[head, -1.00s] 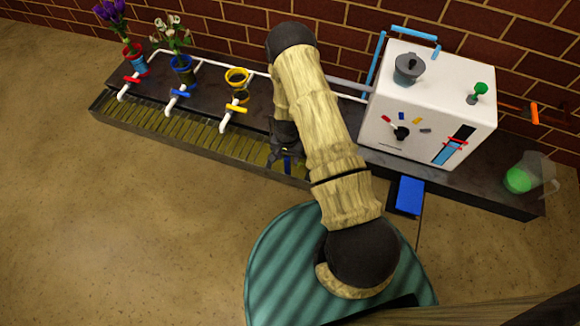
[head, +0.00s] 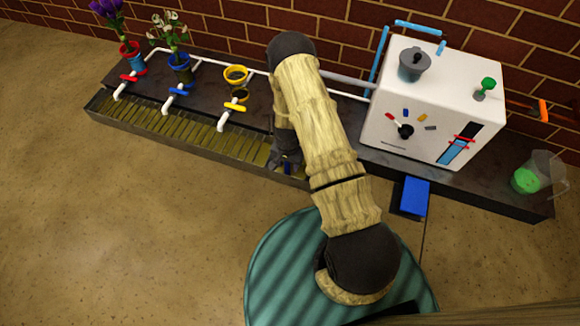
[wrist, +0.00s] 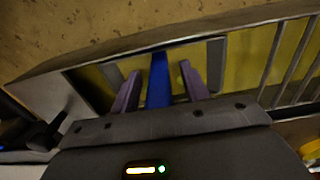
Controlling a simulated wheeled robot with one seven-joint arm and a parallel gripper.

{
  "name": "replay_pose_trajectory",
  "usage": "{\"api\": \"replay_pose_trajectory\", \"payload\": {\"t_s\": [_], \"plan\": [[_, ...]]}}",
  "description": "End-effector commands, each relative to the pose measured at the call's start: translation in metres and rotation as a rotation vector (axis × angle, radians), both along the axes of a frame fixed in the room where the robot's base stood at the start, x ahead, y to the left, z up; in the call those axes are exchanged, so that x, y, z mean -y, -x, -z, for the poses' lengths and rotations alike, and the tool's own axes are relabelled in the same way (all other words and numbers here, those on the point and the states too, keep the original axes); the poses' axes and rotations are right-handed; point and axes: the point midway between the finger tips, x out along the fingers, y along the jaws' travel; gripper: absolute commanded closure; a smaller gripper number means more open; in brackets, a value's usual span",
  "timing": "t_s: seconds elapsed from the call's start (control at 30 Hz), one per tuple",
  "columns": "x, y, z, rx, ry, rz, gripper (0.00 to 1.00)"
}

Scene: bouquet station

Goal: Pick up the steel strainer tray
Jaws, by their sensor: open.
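The steel strainer tray (head: 180,134) is a long slatted grating in the trough along the front of the dark counter, with yellow showing between its bars. Its bars also show at the right of the wrist view (wrist: 272,62). A blue upright bar or handle (wrist: 158,80) stands at its right end. My gripper (wrist: 158,84) is open, with one purple-grey finger on each side of the blue bar and visible gaps between. In the head view my gripper (head: 287,164) is low at the right end of the tray, partly hidden by my arm.
Two flower pots, one red and blue (head: 131,54) and one blue (head: 180,68), and a yellow pot (head: 236,76) stand behind white taps. A white machine (head: 430,110), a blue pad (head: 414,197) and a clear jug with green contents (head: 527,180) are at right. The floor at left is clear.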

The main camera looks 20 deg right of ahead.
Motion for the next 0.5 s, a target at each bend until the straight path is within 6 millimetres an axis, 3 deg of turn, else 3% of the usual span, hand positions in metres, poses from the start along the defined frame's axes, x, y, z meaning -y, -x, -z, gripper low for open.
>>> {"api": "replay_pose_trajectory", "payload": {"t_s": [0.17, 0.4, 0.5], "plan": [[-0.0004, -0.0001, -0.0001, 0.0, 0.0, -0.001, 0.55], [-0.0004, -0.0001, -0.0001, 0.0, 0.0, -0.001, 1.0], [-0.0005, -0.0002, -0.0003, 0.001, 0.001, -0.001, 1.0]]}}
